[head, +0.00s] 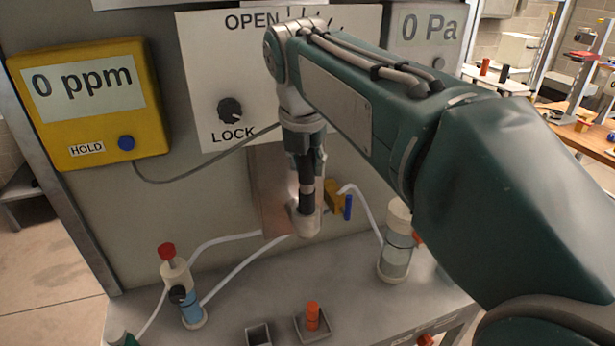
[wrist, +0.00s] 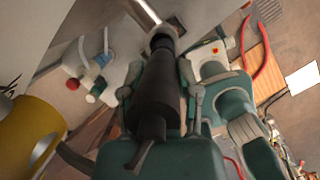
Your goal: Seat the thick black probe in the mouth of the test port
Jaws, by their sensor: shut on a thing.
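The thick black probe (head: 306,190) is held upright in my gripper (head: 304,160), which is shut on it. In the wrist view the probe (wrist: 158,95) lies between the two fingers of my gripper (wrist: 161,78). The probe's lower end meets the pale test port (head: 306,224) on the panel front; the port also shows in the wrist view (wrist: 163,34). The end looks at or inside the port's mouth; how deep it sits cannot be told.
A yellow meter (head: 88,102) reads 0 ppm, and a grey cable runs from it towards my gripper. A black knob (head: 230,110) is marked LOCK. White hoses, a blue-filled bottle (head: 190,308) and a second bottle (head: 396,250) stand around the port. An orange piece (head: 312,316) sits below.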

